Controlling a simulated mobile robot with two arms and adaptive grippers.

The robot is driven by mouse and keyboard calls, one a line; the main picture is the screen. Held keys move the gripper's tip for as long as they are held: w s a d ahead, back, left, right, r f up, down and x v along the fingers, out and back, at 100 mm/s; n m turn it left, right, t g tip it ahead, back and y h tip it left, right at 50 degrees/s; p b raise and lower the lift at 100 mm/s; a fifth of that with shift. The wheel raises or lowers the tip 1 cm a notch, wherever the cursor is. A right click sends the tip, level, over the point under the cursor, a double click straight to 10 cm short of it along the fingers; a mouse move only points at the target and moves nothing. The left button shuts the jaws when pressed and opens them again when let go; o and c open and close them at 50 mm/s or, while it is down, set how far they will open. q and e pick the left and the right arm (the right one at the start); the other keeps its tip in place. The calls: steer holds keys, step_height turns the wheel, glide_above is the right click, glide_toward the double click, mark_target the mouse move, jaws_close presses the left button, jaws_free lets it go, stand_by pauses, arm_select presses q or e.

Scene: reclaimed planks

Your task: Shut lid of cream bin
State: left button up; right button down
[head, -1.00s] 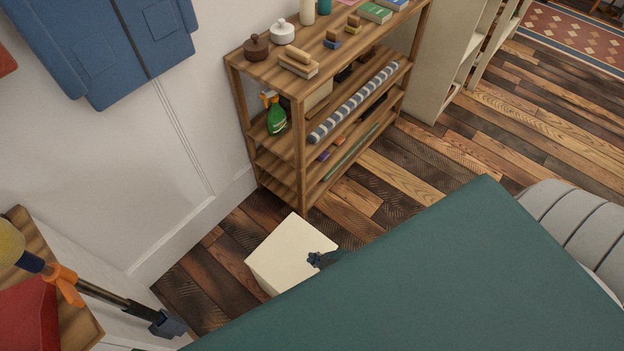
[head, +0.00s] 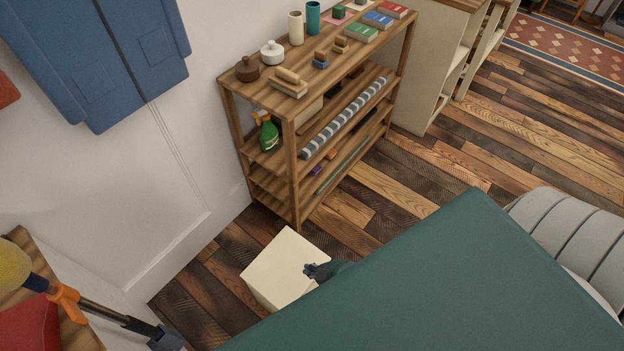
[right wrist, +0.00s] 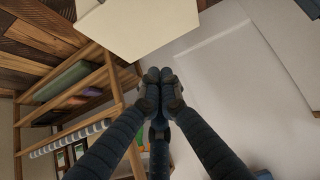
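The cream bin (head: 283,263) stands on the plank floor in front of the wooden shelf in the head view. A flat, plain cream face shows on top; I cannot tell whether its lid sits fully down. My right gripper (head: 312,270) is at the bin's near right edge, partly hidden by a teal surface; contact is unclear there. In the right wrist view, its dark fingers (right wrist: 160,80) are together with nothing between them. A cream panel of the bin (right wrist: 145,30) shows just beyond the fingertips, apart from them in the picture. My left gripper is not in view.
The wooden shelf (head: 292,140) behind the bin holds jars, books and a striped roll. A large teal surface (head: 430,285) covers the lower right. A dark rod (head: 105,312) with an orange clip is at lower left. Plank floor (head: 385,190) is open right of the shelf.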

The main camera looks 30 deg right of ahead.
steer(key=s+d+f+b, duration=0.2)
steer(key=s+f+b, duration=0.3)
steer(key=s+f, duration=0.1)
steer(key=shift+d+f, duration=0.15)
steer(key=shift+f, duration=0.55)
steer(key=shift+s, duration=0.15)
steer(key=s+d+f+m+g+h, duration=0.1)
steer(key=s+f+g+h, duration=0.2)
steer(key=s+f, duration=1.4)
steer(key=s+g, duration=0.4)
steer(key=shift+s+d+f+m, duration=0.2)
steer(key=shift+s+d+m, duration=0.1)
steer(key=shift+d, duration=0.1)
